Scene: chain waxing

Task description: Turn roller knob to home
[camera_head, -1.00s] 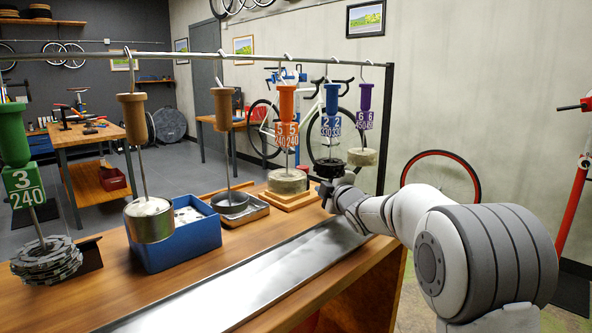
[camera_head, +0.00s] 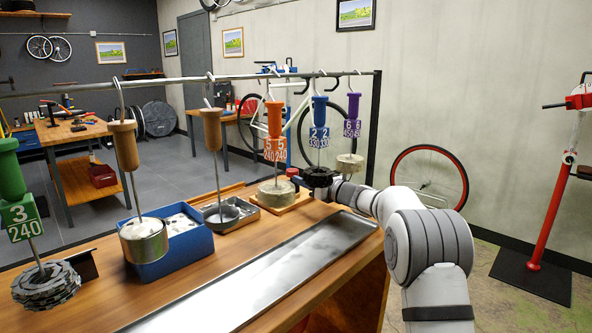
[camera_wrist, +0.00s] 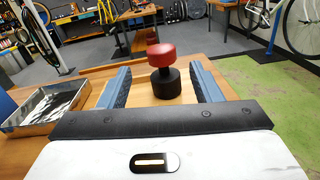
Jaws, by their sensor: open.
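A small knob with a red top and black body (camera_wrist: 165,84) stands on the wooden bench in the wrist view; I take it for the roller knob, though no label or home mark shows. My gripper (camera_wrist: 160,72) is open, with one blue-grey finger on each side of the knob. The fingers look apart from it, with gaps on both sides. In the head view my gripper (camera_head: 318,180) is a dark shape below the blue hanging tag (camera_head: 318,136).
Several tagged rods hang from a rail (camera_head: 240,78) above the bench. A pale round block (camera_head: 276,191), a metal tray (camera_head: 235,217) and a blue bin (camera_head: 180,240) stand to the left. A long steel strip (camera_head: 270,275) lies along the front. A metal tray (camera_wrist: 45,105) is left of my gripper.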

